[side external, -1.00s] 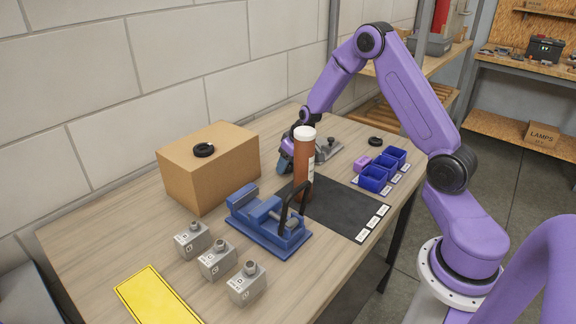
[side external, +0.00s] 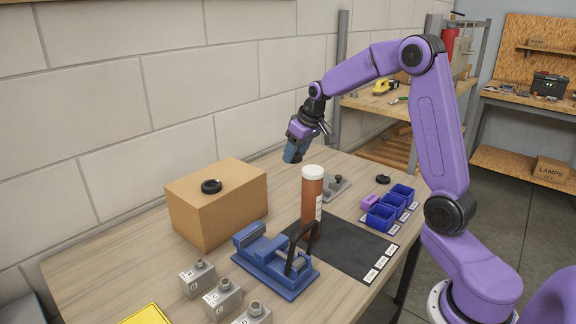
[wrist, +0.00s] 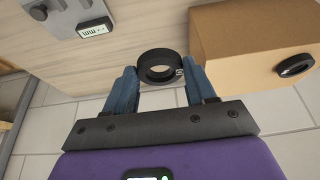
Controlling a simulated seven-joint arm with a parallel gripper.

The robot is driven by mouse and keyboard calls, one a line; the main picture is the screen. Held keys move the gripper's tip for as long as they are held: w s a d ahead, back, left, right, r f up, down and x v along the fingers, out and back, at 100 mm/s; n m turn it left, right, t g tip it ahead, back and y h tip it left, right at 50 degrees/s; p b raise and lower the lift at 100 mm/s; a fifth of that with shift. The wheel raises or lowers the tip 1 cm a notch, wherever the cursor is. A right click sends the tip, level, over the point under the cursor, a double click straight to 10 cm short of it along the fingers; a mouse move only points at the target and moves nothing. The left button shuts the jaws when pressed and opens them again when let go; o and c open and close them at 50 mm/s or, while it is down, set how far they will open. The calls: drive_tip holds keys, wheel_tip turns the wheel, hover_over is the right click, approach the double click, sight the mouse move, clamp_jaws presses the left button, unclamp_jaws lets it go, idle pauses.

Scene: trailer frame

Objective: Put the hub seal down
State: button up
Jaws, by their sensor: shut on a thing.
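My gripper (side external: 296,152) is raised above the far end of the bench, behind the brown tube. In the wrist view, its blue fingers are shut on a black ring, the hub seal (wrist: 160,54). The seal sits between the fingertips with its hole visible, clear of the bench. In the side view the fingers hide the seal. Another small black ring (side external: 382,179) lies on the bench near the blue bins.
A brown tube with a white cap (side external: 312,200) stands upright by the dark mat (side external: 350,248). A blue vise (side external: 270,262) is in front. Blue bins (side external: 382,216) stand at right. Grey metal blocks (side external: 222,298) line the front. Bare bench lies between box and tube.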

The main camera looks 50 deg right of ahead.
drive_tip(key=s+a+r, duration=0.1)
drive_tip(key=a+r, duration=1)
drive_tip(key=a, duration=0.3)
approach(225, 172)
drive_tip(key=shift+w+f, duration=0.6)
drive_tip(key=shift+f, duration=0.1)
drive_tip(key=shift+w+f, duration=0.25)
drive_tip(key=shift+f, duration=0.1)
drive_tip(key=shift+w+f, duration=0.2)
drive_tip(key=shift+f, duration=1.55)
drive_tip(key=shift+f, duration=0.15)
drive_tip(key=o, duration=1.1)
